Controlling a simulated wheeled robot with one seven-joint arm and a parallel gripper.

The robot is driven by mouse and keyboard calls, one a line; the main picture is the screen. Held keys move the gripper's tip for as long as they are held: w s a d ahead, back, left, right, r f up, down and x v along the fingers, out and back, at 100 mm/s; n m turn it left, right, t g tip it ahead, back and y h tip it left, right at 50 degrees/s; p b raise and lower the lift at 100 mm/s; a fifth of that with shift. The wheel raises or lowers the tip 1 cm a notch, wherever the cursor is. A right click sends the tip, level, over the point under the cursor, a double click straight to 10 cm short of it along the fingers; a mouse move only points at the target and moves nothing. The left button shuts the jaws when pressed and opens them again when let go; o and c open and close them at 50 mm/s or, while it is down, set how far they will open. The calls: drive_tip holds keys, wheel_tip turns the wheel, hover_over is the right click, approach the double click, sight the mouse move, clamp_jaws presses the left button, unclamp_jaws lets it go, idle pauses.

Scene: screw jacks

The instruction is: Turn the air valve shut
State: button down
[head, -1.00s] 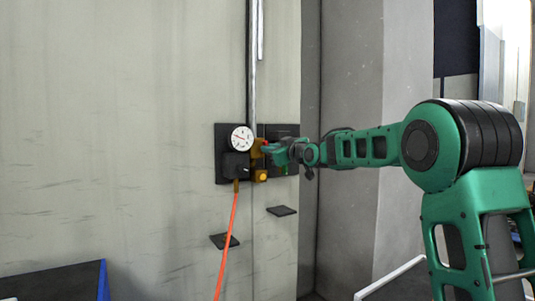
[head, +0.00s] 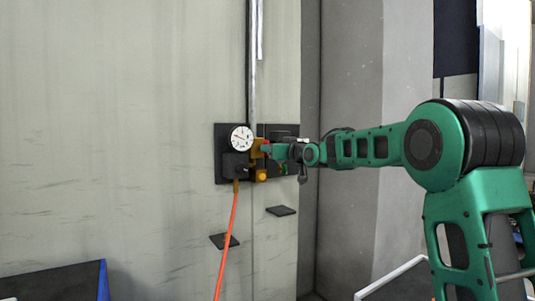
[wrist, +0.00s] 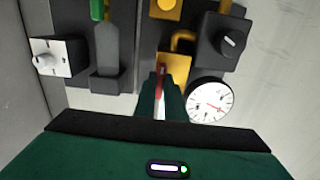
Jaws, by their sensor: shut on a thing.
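The air valve is a yellow-brass fitting (head: 256,149) on the dark wall panel, just right of the round gauge. It also shows in the wrist view (wrist: 172,72). Its red lever (wrist: 162,71) shows between my fingertips in the wrist view, and only a small bit of red shows in the head view. My gripper (head: 269,150) reaches in from the right, with its green fingers (wrist: 160,92) shut on the red lever. The fingers hide most of the lever, so its exact angle is hard to tell.
A white-faced gauge (head: 241,138) sits close left of the valve, above a black block (head: 236,164) with a knob. An orange hose (head: 227,245) hangs below. A dark box with a white knob (wrist: 48,60) and a green handle (wrist: 97,10) are nearby. Two small dark plates jut out below.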

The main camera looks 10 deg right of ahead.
drive_tip(key=shift+f, duration=0.35)
drive_tip(key=c, duration=1.8)
unclamp_jaws()
drive_tip(key=shift+w, duration=0.1)
drive_tip(key=shift+r, duration=0.2)
drive_tip(key=v, duration=1)
drive_tip(key=shift+s+d, duration=0.15)
drive_tip(key=shift+s, duration=0.2)
